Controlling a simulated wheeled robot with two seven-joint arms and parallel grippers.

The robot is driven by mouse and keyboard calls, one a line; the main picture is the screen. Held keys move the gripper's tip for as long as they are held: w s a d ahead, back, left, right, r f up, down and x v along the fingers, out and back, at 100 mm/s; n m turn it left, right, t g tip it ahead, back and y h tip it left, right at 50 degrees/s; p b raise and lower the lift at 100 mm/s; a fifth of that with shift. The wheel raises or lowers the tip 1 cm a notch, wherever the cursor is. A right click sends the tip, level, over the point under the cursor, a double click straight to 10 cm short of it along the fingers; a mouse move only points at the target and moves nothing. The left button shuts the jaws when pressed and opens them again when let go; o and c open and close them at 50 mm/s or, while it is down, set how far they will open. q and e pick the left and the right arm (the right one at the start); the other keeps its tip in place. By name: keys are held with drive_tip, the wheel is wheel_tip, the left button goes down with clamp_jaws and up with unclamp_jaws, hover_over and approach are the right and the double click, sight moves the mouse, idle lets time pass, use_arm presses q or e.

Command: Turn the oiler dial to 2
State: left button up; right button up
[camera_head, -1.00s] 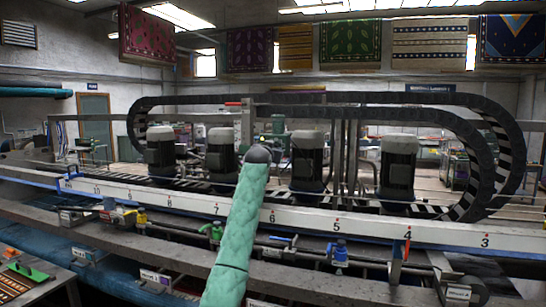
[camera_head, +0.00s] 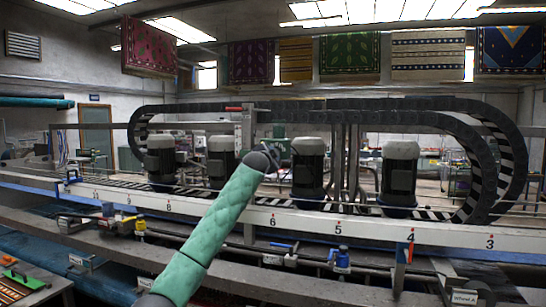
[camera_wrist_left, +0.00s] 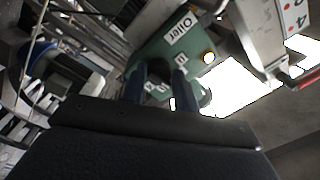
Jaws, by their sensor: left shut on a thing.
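The green oiler (camera_wrist_left: 155,52) fills the upper middle of the left wrist view, with a white "Oiler" label and small white number tags, partly covered. A round yellowish spot shows at its right. My left gripper (camera_wrist_left: 158,80) has its two dark fingers against the oiler's face, shut on the dial, which is mostly hidden between them. I cannot read the dial's setting. In the head view, my green-sleeved left arm reaches up to the machine, and a green housing (camera_head: 281,150) shows just behind its dark wrist joint. My right gripper is out of view.

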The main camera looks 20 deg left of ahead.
use_arm(q)
drive_tip(key=shift+d+f+m, duration=0.15)
drive_tip(key=shift+f+m, duration=0.15)
drive_tip(key=shift+m, duration=0.4)
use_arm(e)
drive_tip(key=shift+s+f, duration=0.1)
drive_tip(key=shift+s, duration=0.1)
use_arm(q)
drive_tip(key=o, duration=0.9)
drive_tip(key=shift+r, duration=0.1)
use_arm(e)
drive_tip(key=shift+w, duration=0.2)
use_arm(q)
drive_tip(key=shift+s, duration=0.1)
drive_tip(key=s+b, duration=0.1)
drive_tip(key=s, duration=0.1)
drive_tip(key=s+b, duration=0.1)
drive_tip(key=s, duration=0.2)
drive_tip(key=s+b, duration=0.2)
drive_tip(key=shift+s+f, duration=0.25)
drive_tip(key=shift+f, duration=0.05)
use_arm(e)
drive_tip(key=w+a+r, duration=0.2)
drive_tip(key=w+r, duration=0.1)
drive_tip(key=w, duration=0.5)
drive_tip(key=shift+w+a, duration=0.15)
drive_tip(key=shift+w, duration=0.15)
